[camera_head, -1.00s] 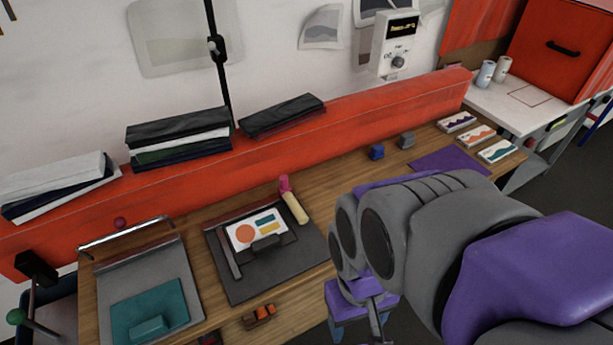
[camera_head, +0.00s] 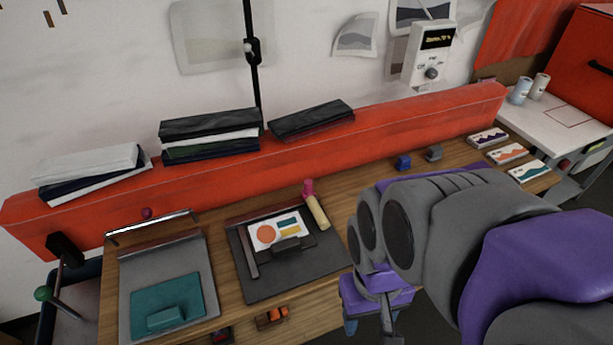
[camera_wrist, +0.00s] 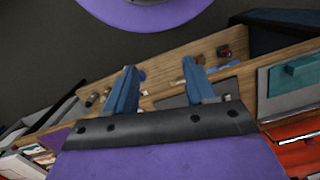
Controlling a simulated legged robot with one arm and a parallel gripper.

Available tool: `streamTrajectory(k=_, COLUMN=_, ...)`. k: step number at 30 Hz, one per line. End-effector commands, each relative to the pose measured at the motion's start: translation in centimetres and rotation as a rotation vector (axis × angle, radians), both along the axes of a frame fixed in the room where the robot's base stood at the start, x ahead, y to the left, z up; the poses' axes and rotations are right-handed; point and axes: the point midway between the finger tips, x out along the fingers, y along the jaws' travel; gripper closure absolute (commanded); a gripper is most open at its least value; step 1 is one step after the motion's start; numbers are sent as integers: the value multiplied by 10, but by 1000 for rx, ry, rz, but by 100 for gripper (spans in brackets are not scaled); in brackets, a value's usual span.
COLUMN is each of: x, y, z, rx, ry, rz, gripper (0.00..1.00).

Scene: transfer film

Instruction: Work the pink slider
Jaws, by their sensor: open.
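A pink knob (camera_head: 308,186) sits at the top of a cream cylinder (camera_head: 317,210) in the head view. It is the clearest pink part, but I cannot tell whether it is the slider. It stands at the back right corner of a dark press plate (camera_head: 290,288), which holds a card with coloured shapes (camera_head: 276,231). My gripper (camera_wrist: 160,74) is open and empty in the wrist view, with two blue fingers spread apart. In the head view it hangs at the bottom, right of the plate and apart from it, and its fingertips are partly cut off.
A grey press (camera_head: 205,268) with a teal pad (camera_head: 167,303) lies to the left. Small blocks (camera_head: 403,162) and several cards (camera_head: 508,153) lie at the right.

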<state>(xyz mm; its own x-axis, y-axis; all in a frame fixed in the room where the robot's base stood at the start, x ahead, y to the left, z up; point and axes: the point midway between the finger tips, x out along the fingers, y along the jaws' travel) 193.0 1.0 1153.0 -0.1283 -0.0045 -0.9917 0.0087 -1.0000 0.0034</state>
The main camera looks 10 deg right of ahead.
Motion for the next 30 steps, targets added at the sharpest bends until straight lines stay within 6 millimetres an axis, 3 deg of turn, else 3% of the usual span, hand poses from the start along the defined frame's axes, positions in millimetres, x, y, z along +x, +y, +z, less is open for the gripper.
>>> streamTrajectory(k=10, x=150, y=6, z=10, rx=2, ry=-176, rz=36, gripper=45)
streamTrajectory(k=21, x=313, y=12, z=-5, rx=14, ry=-370, rz=36, gripper=45)
streamTrajectory(k=27, x=385, y=12, z=-18, rx=13, ry=-466, rz=26, gripper=45)
streamTrajectory(k=30, x=407, y=11, z=-24, rx=13, ry=-497, rz=21, gripper=45)
